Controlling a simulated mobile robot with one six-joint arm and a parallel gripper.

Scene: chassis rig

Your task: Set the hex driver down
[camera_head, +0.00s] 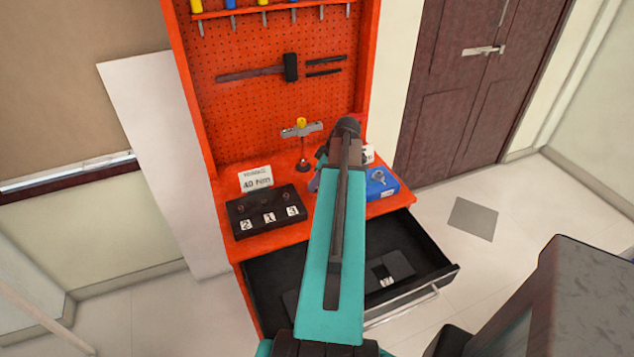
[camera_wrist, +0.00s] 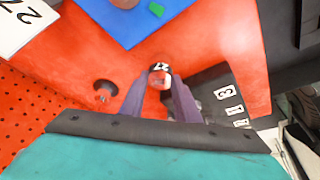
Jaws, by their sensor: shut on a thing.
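My gripper (camera_wrist: 159,84) is shut, its two purple-grey fingers on either side of a small red and black piece marked 27, which I take to be the hex driver (camera_wrist: 160,76). I see it nearly end-on in the wrist view, over the orange bench top (camera_wrist: 225,45); whether it touches the bench cannot be told. In the head view my arm hides it and most of my gripper (camera_head: 317,178), which is between the black block and the blue box.
A black block (camera_head: 267,212) with tags 2, 1 and 3 stands left, before a 40 Nm sign (camera_head: 256,179). A yellow-topped T-shaped stand (camera_head: 301,130) is behind. A blue box (camera_head: 380,184) is right. The open drawer (camera_head: 415,252) juts out in front.

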